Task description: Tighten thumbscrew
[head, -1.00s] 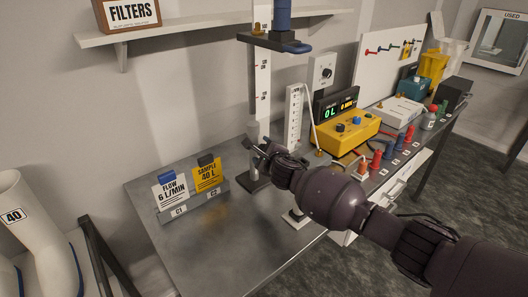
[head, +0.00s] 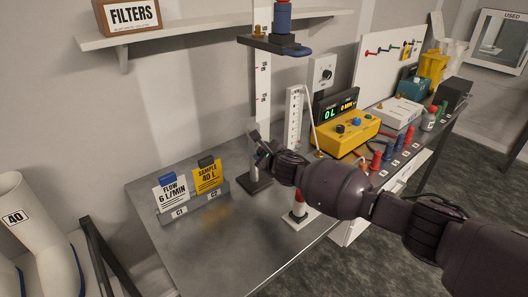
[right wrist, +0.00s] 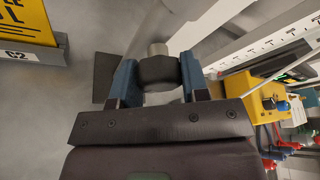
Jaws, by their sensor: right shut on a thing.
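My right gripper (right wrist: 160,85) has its two blue fingers shut on a dark rounded knob (right wrist: 157,73) with a short grey cylinder (right wrist: 158,49) beyond it. I cannot tell for sure whether this is the thumbscrew. In the head view, my right gripper (head: 262,148) is in front of the lower part of the upright scaled column (head: 262,90), above its dark base (head: 257,183). The dark bracket (head: 272,44) high on the column carries a small brass knob (head: 257,30) and a blue cylinder with red on it (head: 283,20). My left gripper is not in view.
A yellow unit (head: 345,130) and a scaled tube (head: 294,115) stand right of the column. Flow and sample cards (head: 207,176) stand in a holder at left. Several red and blue pieces line the right edge. The bench's front left (head: 225,255) is bare.

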